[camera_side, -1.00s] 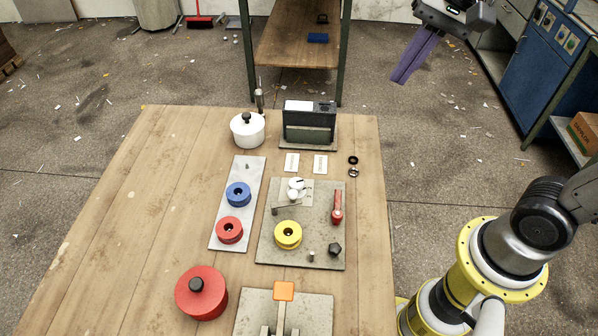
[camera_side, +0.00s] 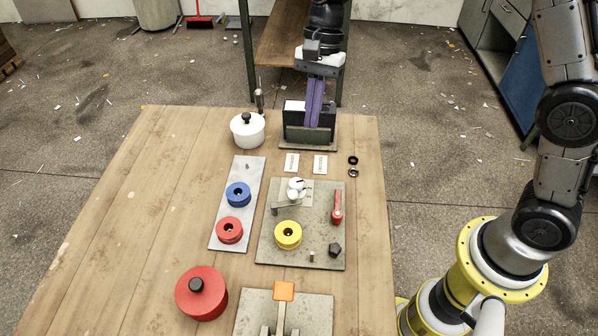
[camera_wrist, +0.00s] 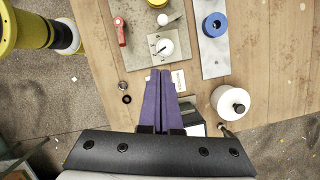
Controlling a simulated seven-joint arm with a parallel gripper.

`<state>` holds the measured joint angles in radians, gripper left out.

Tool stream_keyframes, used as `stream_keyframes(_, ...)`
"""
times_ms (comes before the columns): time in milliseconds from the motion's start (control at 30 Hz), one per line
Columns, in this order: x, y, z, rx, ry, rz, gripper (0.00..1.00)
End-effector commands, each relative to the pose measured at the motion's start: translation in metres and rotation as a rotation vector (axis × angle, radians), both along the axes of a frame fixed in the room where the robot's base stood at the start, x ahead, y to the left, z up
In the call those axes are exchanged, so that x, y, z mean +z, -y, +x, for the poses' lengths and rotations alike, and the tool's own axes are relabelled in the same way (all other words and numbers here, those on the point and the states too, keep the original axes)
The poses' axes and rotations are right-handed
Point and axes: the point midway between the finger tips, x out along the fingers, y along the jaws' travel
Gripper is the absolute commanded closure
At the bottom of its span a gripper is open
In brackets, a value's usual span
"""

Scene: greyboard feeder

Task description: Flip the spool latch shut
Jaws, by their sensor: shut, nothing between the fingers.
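The grey feeder board (camera_side: 275,254) carries a yellow spool (camera_side: 288,235), and to the spool's right a red lever (camera_side: 337,207), which looks like the latch. The lever lies along the board's right part. In the wrist view the red lever (camera_wrist: 120,30) is at the upper left and the yellow spool (camera_wrist: 157,2) is cut off at the top edge. My gripper (camera_side: 311,126), with purple fingers, is shut and empty. It points down in front of the black box at the back, away from the lever. In the wrist view its fingertips (camera_wrist: 160,72) are together.
A white dial (camera_side: 296,189) with a grey arm sits on the board. A grey strip (camera_side: 243,170) holds blue and red spools. A white pot (camera_side: 247,131), black box (camera_side: 291,123) and red pot (camera_side: 201,293) stand around. An orange-topped lever (camera_side: 284,291) is at the front.

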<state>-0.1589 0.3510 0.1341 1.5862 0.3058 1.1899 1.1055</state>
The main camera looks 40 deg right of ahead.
Motion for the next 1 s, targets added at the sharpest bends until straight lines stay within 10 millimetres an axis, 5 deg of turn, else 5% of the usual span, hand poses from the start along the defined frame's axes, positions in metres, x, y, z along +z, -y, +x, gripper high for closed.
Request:
stream_keyframes(367, -0.009, -0.002, -0.002, 0.002, -0.002, 0.000, 1.00)
stream_keyframes(867, -0.096, -0.026, -0.016, 0.002, -0.004, -0.001, 1.00)
stream_keyframes(1000, -0.099, -0.045, -0.025, 0.004, 0.002, 0.000, 1.00)
